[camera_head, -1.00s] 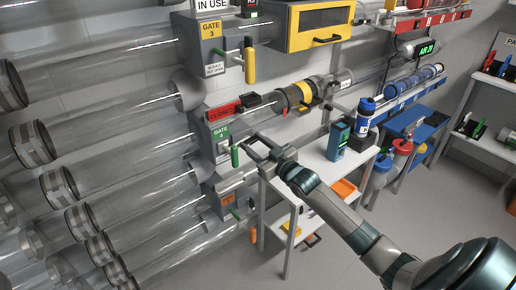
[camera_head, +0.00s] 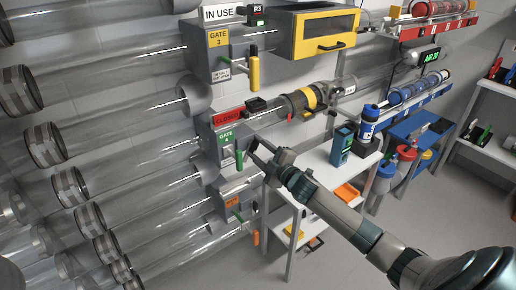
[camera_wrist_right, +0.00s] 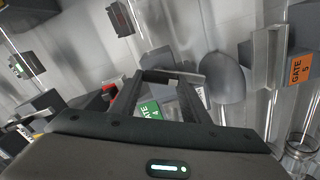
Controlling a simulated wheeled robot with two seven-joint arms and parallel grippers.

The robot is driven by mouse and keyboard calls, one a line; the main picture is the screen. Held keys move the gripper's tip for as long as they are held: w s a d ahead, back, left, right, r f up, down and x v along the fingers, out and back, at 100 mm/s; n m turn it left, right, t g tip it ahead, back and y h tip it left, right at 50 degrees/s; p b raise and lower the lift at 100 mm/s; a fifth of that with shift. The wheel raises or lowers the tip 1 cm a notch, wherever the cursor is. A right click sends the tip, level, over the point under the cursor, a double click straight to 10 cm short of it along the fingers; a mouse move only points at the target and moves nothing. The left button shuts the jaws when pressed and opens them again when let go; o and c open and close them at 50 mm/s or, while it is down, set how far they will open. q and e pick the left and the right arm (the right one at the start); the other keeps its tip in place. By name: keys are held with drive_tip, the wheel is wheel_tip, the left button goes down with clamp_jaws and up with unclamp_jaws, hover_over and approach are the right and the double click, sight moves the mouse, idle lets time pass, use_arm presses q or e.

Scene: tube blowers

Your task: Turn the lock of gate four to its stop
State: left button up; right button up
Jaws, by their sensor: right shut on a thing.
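Gate four (camera_head: 224,140) is a grey housing with a green "GATE 4" label, left of centre in the head view; the label (camera_wrist_right: 149,110) also shows in the wrist view. A green upright handle (camera_head: 239,160) stands out at its front. A red "CLOSED" sign (camera_head: 228,116) is above it. My right gripper (camera_head: 252,149) is at the gate's right front, close to the green handle. In the wrist view its fingers (camera_wrist_right: 168,79) are around a part at the gate, apparently the lock; the contact is hard to make out. My left gripper is out of view.
Gate three (camera_head: 218,42) with a yellow handle is above, and an orange-labelled gate (camera_head: 232,200) is below. Clear tubes run to the left. A white table (camera_head: 325,176) with a teal device (camera_head: 342,144) and blue bottle (camera_head: 368,122) stands to the right of gate four.

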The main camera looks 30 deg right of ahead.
drive_tip(key=shift+n, duration=1)
drive_tip(key=n, duration=0.2)
drive_tip(key=shift+n, duration=0.4)
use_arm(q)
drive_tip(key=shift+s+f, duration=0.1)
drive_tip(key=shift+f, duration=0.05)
use_arm(e)
drive_tip(key=shift+f+n, duration=0.1)
drive_tip(key=shift+n, duration=0.2)
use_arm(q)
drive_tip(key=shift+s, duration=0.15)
use_arm(e)
drive_tip(key=o, duration=1.4)
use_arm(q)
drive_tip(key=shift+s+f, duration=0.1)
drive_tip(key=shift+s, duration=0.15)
use_arm(e)
drive_tip(key=shift+o, duration=0.5)
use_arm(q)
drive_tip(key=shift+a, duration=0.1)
